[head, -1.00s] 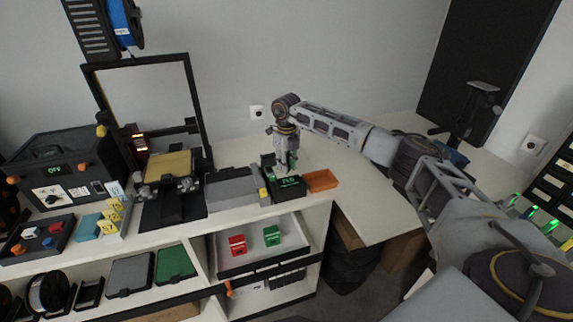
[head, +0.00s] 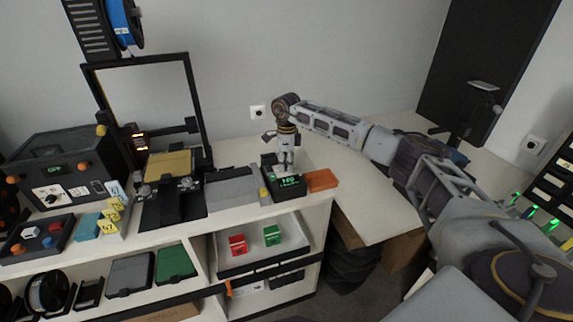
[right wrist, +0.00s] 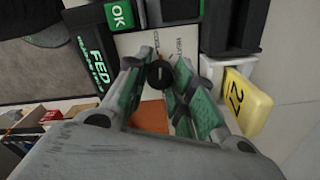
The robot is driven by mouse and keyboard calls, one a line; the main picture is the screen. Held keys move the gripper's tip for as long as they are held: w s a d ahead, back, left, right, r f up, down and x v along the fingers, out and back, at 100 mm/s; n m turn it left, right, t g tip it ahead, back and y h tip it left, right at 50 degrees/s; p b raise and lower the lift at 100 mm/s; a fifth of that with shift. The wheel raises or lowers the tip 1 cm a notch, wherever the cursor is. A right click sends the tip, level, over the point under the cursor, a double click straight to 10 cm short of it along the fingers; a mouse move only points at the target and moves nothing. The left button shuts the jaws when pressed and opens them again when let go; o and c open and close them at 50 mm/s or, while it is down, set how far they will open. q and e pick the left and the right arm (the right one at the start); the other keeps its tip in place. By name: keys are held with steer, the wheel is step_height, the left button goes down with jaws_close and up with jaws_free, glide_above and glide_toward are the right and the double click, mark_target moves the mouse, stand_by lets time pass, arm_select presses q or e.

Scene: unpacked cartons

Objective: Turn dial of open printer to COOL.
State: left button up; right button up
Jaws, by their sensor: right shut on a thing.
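The open printer (head: 172,164) is a black upright frame with a tan bed, left of centre in the head view. Right of its grey box stands a small black unit (head: 284,188) with a lit green display. In the right wrist view a round black dial (right wrist: 159,74) sits on a pale plate with small printed labels, partly hidden by the fingers. My right gripper (head: 287,165) points down over this unit. In the wrist view its fingers (right wrist: 161,80) are shut around the dial. The pointer direction is hard to read. My left gripper is not in view.
A grey box (head: 232,188) stands left of the unit, an orange tray (head: 321,180) right of it. A yellow tag (right wrist: 247,101) is close to the fingers. An enclosed black printer (head: 62,165) stands at the left. The white tabletop (head: 365,205) at the right is mostly clear.

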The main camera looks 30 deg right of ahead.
steer(key=shift+n, duration=0.9)
steer(key=o, duration=0.8)
steer(key=shift+c, duration=0.2)
steer(key=shift+r, duration=0.1)
step_height(320, 180, up, 12)
stand_by(0.6)
